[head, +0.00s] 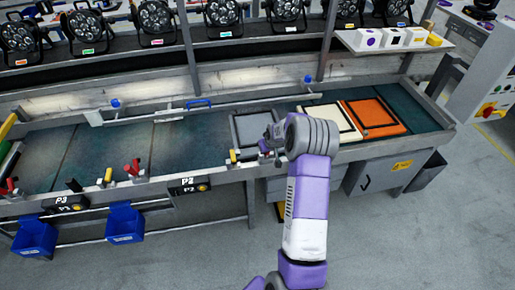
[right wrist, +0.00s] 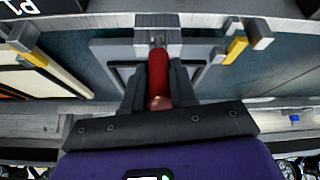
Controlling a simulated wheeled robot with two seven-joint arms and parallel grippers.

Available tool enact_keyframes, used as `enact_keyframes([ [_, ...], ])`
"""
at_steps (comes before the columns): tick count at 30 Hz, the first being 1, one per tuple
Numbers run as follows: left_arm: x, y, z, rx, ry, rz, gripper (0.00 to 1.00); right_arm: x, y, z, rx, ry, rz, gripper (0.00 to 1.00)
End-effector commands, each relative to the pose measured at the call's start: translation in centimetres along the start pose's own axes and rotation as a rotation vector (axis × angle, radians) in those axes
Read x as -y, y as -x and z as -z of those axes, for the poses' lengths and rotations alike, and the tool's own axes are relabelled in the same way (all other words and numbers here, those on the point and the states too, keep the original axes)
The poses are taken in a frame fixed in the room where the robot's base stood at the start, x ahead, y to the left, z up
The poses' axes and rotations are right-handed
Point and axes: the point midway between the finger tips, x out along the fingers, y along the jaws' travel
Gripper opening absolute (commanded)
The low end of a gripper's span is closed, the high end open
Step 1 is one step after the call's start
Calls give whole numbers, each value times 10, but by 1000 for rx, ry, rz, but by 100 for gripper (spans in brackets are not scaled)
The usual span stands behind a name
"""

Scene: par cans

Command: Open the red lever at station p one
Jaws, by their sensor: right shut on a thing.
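The red lever (right wrist: 157,72) stands upright in the right wrist view, between the fingers of my right gripper (right wrist: 158,92). The gripper is shut on it. The lever rises from a grey metal block (right wrist: 158,22) on the bench rail. In the head view my right gripper (head: 268,143) is at the front rail, by the grey framed panel (head: 238,122), and it hides this lever. A label reading P1 (right wrist: 22,8) shows upside down in the right wrist view. My left gripper is not in view.
A yellow lever (head: 233,156) stands just left of my right gripper; it also shows in the right wrist view (right wrist: 236,49). Another red lever (head: 133,168) is farther left, near the P2 label (head: 189,185). Cream (head: 322,118) and orange (head: 378,113) framed panels lie to the right.

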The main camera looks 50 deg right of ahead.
Motion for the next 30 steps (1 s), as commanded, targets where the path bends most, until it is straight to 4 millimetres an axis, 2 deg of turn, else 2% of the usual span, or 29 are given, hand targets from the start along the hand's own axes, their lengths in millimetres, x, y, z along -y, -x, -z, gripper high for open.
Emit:
enact_keyframes([
  [3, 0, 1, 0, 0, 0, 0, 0, -6, 0, -5, 21, -8, -2, 0],
  [14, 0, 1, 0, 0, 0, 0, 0, -5, -1, -5, 25, -8, -1, 0],
  [15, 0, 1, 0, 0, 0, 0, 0, -5, -1, -5, 25, -8, -1, 31],
  [19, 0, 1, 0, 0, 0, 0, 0, -5, -1, -4, 22, -7, -1, 51],
  [27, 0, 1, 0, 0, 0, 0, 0, -4, 0, -2, 18, -6, 0, 52],
  [30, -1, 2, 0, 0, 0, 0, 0, -4, 6, -2, 17, -6, -1, 52],
])
